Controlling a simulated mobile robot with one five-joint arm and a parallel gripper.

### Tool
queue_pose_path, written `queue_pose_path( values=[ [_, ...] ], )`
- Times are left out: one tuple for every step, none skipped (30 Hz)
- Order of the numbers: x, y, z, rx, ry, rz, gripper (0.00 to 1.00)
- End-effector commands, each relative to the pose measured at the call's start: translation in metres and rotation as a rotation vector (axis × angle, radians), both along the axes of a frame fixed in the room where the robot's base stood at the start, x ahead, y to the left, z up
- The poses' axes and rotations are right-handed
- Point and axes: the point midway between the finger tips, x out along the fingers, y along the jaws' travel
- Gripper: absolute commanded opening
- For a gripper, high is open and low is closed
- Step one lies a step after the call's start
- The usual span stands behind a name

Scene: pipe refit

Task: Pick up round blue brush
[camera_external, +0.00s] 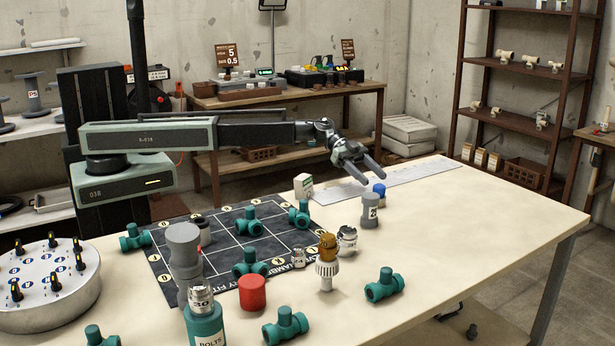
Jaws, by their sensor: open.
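A small round blue item (379,190), which looks like the blue brush, stands on the table behind and slightly right of a grey cylinder (370,212) marked with a dark label. Its lower part is partly hidden by the cylinder, and bristles cannot be made out. My gripper (374,173) is open and empty. Its two fingers point down to the right, and in the picture they sit just above the blue item, apart from it. The exact height and depth gap cannot be told.
Several teal pipe fittings lie on and around the dark grid mat (212,250). The table's right side (480,225) is clear.

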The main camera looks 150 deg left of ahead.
Motion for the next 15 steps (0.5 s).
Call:
queue_pose_path(
  values=[
    [0.008,-0.007,0.004,0.002,0.008,-0.016,0.59],
    [0.010,-0.009,0.003,0.003,0.010,-0.021,0.59],
    [0.011,-0.010,0.002,0.003,0.012,-0.023,0.59],
    [0.012,-0.010,0.001,0.003,0.012,-0.024,0.59],
    [0.012,-0.010,0.000,0.003,0.012,-0.023,0.59],
    [0.014,-0.009,-0.002,0.003,0.012,-0.023,0.59],
    [0.016,-0.009,-0.004,0.003,0.012,-0.023,0.59],
    [0.019,-0.008,-0.006,0.003,0.012,-0.023,0.59],
    [0.024,-0.008,-0.008,0.003,0.011,-0.023,0.59],
    [0.028,-0.008,-0.010,0.002,0.011,-0.023,0.59],
    [0.032,-0.007,-0.012,0.002,0.011,-0.023,0.59],
    [0.034,-0.007,-0.013,0.002,0.011,-0.022,0.59],
    [0.035,-0.007,-0.012,0.002,0.011,-0.022,0.59],
    [0.035,-0.007,-0.012,0.002,0.011,-0.021,0.59],
    [0.036,-0.007,-0.012,0.001,0.011,-0.020,0.59]
  ],
)
